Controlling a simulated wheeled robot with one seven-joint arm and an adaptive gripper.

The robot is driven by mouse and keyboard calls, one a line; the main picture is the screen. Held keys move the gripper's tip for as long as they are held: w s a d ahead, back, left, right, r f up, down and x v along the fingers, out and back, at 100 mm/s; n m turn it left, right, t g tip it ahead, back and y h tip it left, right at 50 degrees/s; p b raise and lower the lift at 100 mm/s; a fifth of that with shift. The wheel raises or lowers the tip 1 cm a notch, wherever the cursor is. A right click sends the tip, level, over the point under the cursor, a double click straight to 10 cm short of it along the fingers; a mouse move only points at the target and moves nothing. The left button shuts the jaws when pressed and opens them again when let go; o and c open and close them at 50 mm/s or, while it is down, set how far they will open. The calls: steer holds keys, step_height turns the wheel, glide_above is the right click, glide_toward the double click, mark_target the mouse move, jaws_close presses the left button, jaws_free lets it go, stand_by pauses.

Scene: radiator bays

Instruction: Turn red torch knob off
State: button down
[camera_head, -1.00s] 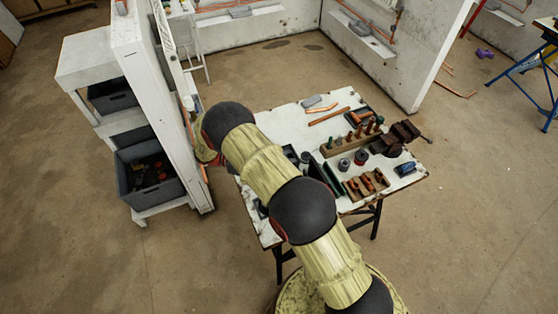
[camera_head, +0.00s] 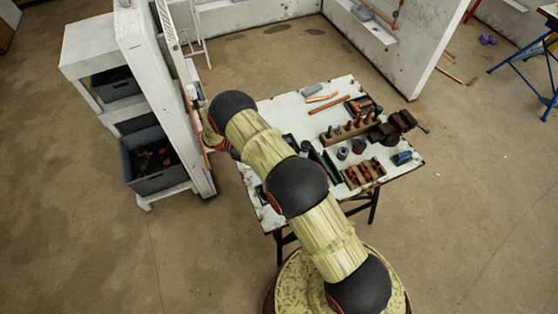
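I cannot make out the red torch knob or a torch in this view. My arm reaches from the lower right up to the white upright panel (camera_head: 170,100) at the left, and its far links end close beside that panel's right face. My gripper is hidden behind these links, so neither its fingers nor anything in them shows. An orange-copper pipe (camera_head: 205,157) runs along the panel's right face near the arm's end, partly covered by the arm.
A white worktable (camera_head: 278,112) with pipes, a vise (camera_head: 394,127), wooden tool blocks (camera_head: 363,173) and small tools stands right of the arm. A shelf with grey bins (camera_head: 158,180) stands left of the panel. Open floor lies in front and at the right.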

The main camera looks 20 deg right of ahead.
steer(key=c, duration=1.6)
jaws_free()
steer(key=b, duration=0.2)
steer(key=t+b, duration=0.1)
steer(key=b, duration=0.1)
steer(key=shift+w+d+f+n+h, duration=0.15)
steer(key=shift+f+n+h, duration=0.1)
steer(key=shift+n+h, duration=0.15)
steer(key=n+t+h+b, duration=0.1)
steer(key=b, duration=0.3)
steer(key=n+t+h+b, duration=0.1)
steer(key=b, duration=0.2)
steer(key=shift+w+d+t+b, duration=0.2)
steer(key=shift+w+t+b, duration=0.1)
steer(key=shift+t+b, duration=0.1)
